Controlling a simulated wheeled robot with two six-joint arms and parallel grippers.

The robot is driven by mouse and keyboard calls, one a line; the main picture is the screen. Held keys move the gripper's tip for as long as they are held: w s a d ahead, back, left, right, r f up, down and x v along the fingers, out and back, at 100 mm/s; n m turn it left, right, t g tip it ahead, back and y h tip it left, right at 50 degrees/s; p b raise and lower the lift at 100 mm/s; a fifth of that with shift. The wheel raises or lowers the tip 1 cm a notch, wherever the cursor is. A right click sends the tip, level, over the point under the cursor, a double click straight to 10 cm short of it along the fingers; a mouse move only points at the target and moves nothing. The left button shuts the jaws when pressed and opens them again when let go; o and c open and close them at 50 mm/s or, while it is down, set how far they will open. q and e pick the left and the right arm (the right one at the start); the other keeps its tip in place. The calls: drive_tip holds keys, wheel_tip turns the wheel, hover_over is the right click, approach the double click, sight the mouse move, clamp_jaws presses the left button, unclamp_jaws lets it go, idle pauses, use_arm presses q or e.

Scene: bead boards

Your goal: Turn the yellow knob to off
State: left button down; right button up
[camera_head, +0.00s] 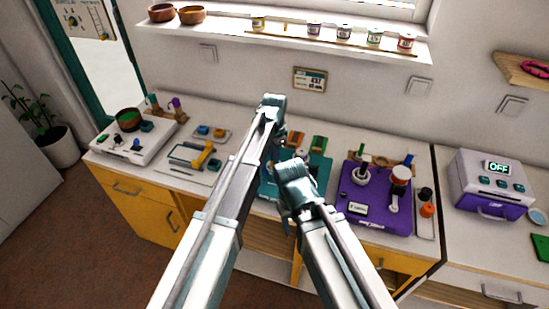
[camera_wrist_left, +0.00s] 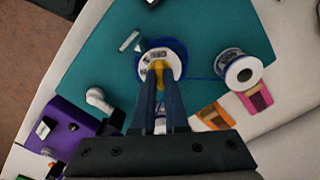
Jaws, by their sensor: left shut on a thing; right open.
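The yellow knob (camera_wrist_left: 158,68) stands on a round white dial (camera_wrist_left: 172,57) with a dark blue rim, in the left wrist view. The dial sits on a teal board (camera_wrist_left: 115,55). My left gripper (camera_wrist_left: 157,82) is shut on the yellow knob, with a dark finger on either side of it. In the head view my left gripper (camera_head: 277,140) is above the teal board (camera_head: 321,172), and the arms hide the knob. My right gripper (camera_head: 285,212) is open, lower and nearer over the board's front part. The dial's markings are too small to read.
A purple-and-white box (camera_head: 493,182) reads OFF at the far right.

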use_arm(q)
drive_tip(key=n, duration=0.4)
drive_tip(key=shift+n, duration=2)
drive_tip(key=c, duration=0.9)
unclamp_jaws()
drive_tip(key=shift+c, duration=0.2)
wheel_tip(320, 180, up, 14)
drive_tip(key=p, duration=1.4)
